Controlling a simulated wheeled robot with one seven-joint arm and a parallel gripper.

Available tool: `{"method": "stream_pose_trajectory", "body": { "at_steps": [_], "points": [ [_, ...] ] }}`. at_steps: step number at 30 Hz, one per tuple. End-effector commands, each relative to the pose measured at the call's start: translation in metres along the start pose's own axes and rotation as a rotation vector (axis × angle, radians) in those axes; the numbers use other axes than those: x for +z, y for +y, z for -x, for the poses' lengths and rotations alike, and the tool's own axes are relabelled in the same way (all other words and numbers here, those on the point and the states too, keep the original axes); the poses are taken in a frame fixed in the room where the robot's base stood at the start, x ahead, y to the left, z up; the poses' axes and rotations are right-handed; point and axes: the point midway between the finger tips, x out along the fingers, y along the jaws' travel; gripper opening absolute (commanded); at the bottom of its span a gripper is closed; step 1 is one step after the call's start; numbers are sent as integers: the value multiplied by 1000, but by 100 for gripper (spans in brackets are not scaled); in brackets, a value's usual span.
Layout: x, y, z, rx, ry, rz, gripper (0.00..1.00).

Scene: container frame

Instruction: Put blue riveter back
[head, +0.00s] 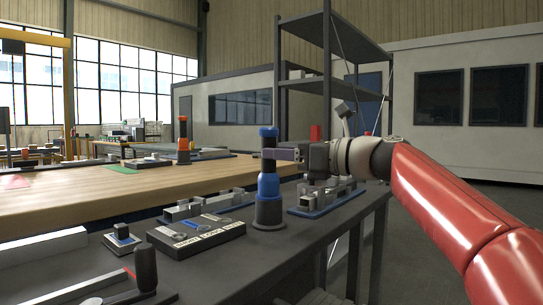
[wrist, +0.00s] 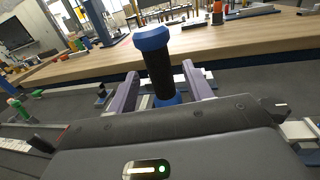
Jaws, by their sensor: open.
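The blue riveter (head: 268,186), a dark upright tool with a blue cap and blue middle, stands on the near dark bench. It also shows upright in the wrist view (wrist: 157,65). My gripper (head: 283,153) is at its upper part, reaching in from the right. In the wrist view my gripper (wrist: 160,80) is open, with one purple finger on each side of the riveter's dark shaft. I cannot tell whether either finger touches it. The riveter's lower end is hidden in the wrist view.
A black labelled box (head: 197,236) and metal fixtures (head: 210,204) stand left of the riveter; a blue-based fixture (head: 325,199) stands right. A wooden table (head: 120,188) lies behind, with an orange-topped tool (head: 183,138). A dark shelf rack (head: 333,80) rises behind my arm.

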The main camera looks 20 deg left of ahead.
Motion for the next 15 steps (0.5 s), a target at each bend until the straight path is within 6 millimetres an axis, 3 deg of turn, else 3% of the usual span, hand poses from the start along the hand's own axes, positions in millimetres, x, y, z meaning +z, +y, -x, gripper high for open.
{"method": "stream_pose_trajectory", "body": {
  "at_steps": [6,15],
  "points": [
    [-1,-1,51,-4,1,0,50],
    [0,0,86,0,0,0,50]
  ]
}}
